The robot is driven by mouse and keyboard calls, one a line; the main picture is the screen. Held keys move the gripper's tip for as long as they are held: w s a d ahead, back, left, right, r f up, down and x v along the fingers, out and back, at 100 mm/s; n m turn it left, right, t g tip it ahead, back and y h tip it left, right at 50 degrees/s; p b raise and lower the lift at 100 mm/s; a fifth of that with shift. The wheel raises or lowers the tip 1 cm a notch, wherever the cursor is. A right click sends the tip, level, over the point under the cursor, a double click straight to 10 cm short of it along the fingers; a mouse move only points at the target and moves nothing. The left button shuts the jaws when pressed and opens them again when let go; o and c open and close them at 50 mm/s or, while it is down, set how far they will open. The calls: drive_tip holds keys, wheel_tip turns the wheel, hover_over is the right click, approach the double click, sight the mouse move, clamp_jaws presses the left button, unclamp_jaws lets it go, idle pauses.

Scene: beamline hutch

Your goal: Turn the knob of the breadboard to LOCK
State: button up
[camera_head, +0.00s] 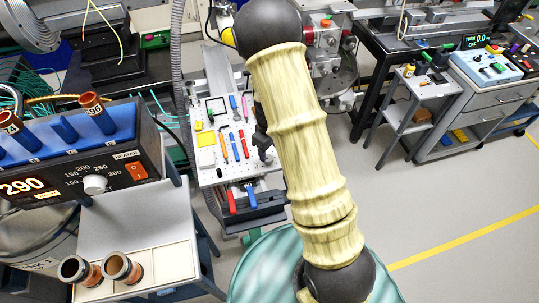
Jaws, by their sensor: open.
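A white board with a grid of holes (208,173) stands left of centre on a grey cart. It appears to be the breadboard. Coloured pens and small tools lie on it. I cannot make out its knob or a LOCK mark. My pale yellow arm crosses the middle of the view and covers what lies behind it, just right of the board. A dark shape (264,146) shows between the board's right edge and my arm; I cannot tell what it is. I cannot make out my gripper.
A heater block (130,170) reading 290 stands at left, with two copper-coloured cups (122,268) in front. A small grey cart (418,88) and a drawer cabinet (490,98) stand at right. The grey floor at lower right is clear, with a yellow line (465,238).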

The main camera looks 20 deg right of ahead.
sight(270, 159)
drive_tip(key=shift+f, duration=2.2)
drive_tip(key=shift+c, duration=0.4)
drive_tip(key=c, duration=0.9)
